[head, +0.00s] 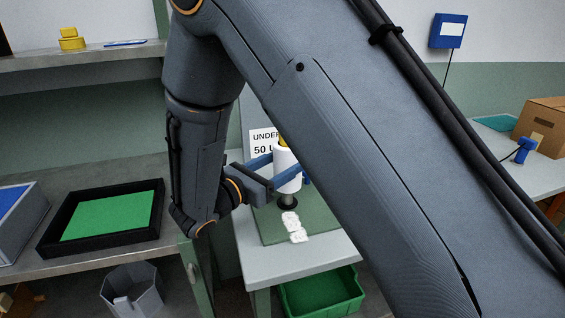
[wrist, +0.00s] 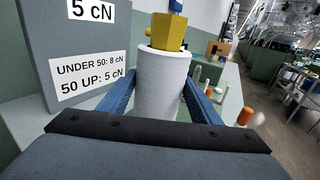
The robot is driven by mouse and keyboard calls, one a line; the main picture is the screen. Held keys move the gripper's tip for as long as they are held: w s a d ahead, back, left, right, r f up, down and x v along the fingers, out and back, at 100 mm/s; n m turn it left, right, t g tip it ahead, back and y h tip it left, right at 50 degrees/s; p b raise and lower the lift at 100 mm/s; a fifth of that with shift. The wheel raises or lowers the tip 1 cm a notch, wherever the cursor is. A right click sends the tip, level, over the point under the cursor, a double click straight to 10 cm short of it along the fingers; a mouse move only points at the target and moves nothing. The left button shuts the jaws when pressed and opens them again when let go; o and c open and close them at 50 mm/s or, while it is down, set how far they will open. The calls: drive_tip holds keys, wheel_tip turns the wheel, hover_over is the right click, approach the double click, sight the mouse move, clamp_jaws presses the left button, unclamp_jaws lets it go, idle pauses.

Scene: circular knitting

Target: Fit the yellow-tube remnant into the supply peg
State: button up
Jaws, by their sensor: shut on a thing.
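The yellow-tube remnant is a white yarn cylinder (wrist: 162,85) with a yellow tube end (wrist: 168,32) sticking out of its top. My gripper (wrist: 158,100) is shut on it, one blue finger on each side, and holds it about upright. The remnant's lower end is hidden in the wrist view.
A grey panel (wrist: 85,20) with printed cN labels stands close left of the remnant. White pieces (head: 298,235) lie on the green mat (head: 325,243). Small posts and an orange object (wrist: 245,116) stand to the right in the wrist view. A green crate (head: 322,300) sits below the table.

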drive_tip(key=shift+f+b, duration=1.45)
drive_tip(key=shift+f, duration=1.4)
drive_tip(key=o, duration=1.2)
drive_tip(key=shift+c, duration=0.2)
drive_tip(key=b+v, duration=0.1)
drive_tip(key=v, duration=0.6)
drive_tip(key=shift+s+a, duration=0.25)
drive_tip(key=shift+s, duration=0.05)
